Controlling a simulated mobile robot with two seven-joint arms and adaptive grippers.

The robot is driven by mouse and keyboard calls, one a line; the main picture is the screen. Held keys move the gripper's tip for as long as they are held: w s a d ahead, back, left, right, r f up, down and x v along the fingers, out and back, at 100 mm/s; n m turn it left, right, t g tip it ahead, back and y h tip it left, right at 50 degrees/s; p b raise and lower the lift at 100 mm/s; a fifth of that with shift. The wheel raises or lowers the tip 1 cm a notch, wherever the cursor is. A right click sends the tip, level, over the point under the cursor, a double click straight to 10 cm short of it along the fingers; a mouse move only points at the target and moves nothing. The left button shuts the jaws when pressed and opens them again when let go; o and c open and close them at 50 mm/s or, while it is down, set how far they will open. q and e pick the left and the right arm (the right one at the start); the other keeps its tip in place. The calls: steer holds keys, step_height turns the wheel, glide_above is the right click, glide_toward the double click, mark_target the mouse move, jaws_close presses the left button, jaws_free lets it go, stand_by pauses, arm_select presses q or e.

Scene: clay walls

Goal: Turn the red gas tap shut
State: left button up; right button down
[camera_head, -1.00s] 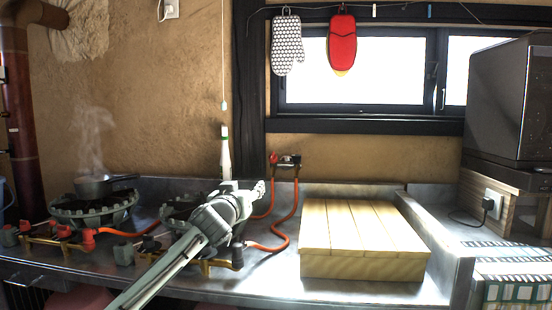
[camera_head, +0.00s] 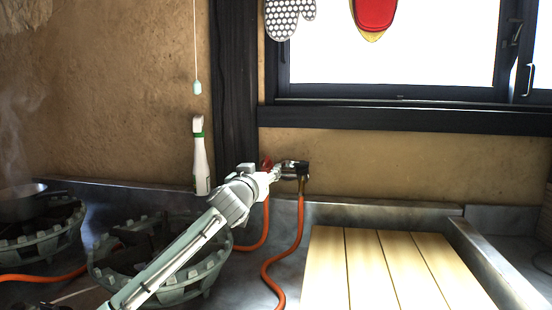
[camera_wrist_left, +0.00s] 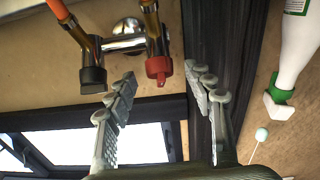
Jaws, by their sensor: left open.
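The red gas tap (camera_head: 267,163) is a small red knob on a chrome two-outlet valve on the clay wall, partly behind my left gripper in the head view. In the left wrist view, the red tap (camera_wrist_left: 158,68) shows clearly, a round cap with a small tab. My left gripper (camera_head: 275,173) is open. In the wrist view its two fingers (camera_wrist_left: 161,88) stand either side of the red tap's line, with the tap at or just beyond the tips. I see no clear contact. A black tap (camera_wrist_left: 92,80) sits beside it, outside the fingers. My right gripper is not in view.
Orange hoses (camera_head: 298,225) hang from the valve. A gas burner (camera_head: 205,270) stands below my arm; a slatted wooden board (camera_head: 385,270) lies to the right. A steaming pan (camera_head: 20,203) is far left.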

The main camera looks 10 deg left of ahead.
mark_target(264, 166)
arm_select(q)
steer(key=shift+w, duration=0.25)
steer(key=shift+w+r, duration=0.15)
steer(key=shift+w, duration=0.1)
steer(key=shift+w+r, duration=0.2)
steer(key=shift+w, duration=0.85)
steer(key=w+p, duration=0.1)
steer(key=w, duration=0.2)
steer(key=shift+w+d+f, duration=0.1)
steer(key=shift+w+f, duration=0.05)
steer(key=shift+w, duration=0.75)
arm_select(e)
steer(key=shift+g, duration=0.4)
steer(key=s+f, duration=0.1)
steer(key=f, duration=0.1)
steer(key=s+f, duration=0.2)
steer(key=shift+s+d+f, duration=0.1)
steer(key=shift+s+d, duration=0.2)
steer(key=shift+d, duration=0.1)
arm_select(q)
steer(key=shift+c, duration=0.5)
jaws_close()
